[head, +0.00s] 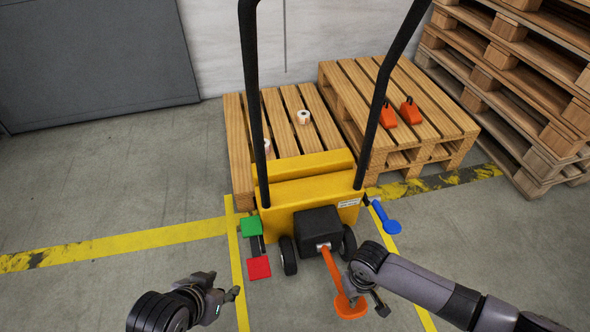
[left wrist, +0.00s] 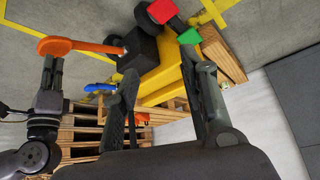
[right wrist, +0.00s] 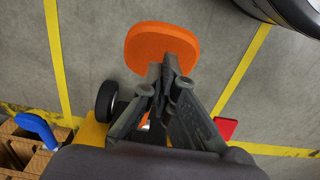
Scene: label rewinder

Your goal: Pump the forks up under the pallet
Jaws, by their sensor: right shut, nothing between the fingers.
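The yellow pallet truck (head: 300,187) with two black handle bars stands at the front end of a low wooden pallet (head: 240,140). Its forks are hidden. An orange lever with a wide flat pad (head: 345,308) reaches from the black box (head: 318,228) low toward the floor. My right gripper (head: 366,293) is shut and empty at the orange pad; in the right wrist view its fingertips (right wrist: 170,66) overlap the pad (right wrist: 150,42), and contact cannot be told. My left gripper (head: 232,294) is open and empty, left of the lever, with its fingers apart in the left wrist view (left wrist: 165,75).
A green pedal (head: 250,226) and a red pedal (head: 259,268) sit left of the wheels; a blue lever (head: 386,218) sits right. White rolls (head: 303,117) lie on the pallet. Orange objects (head: 410,111) rest on the neighbouring pallets. Tall stacked pallets (head: 520,80) stand right. Floor left is clear.

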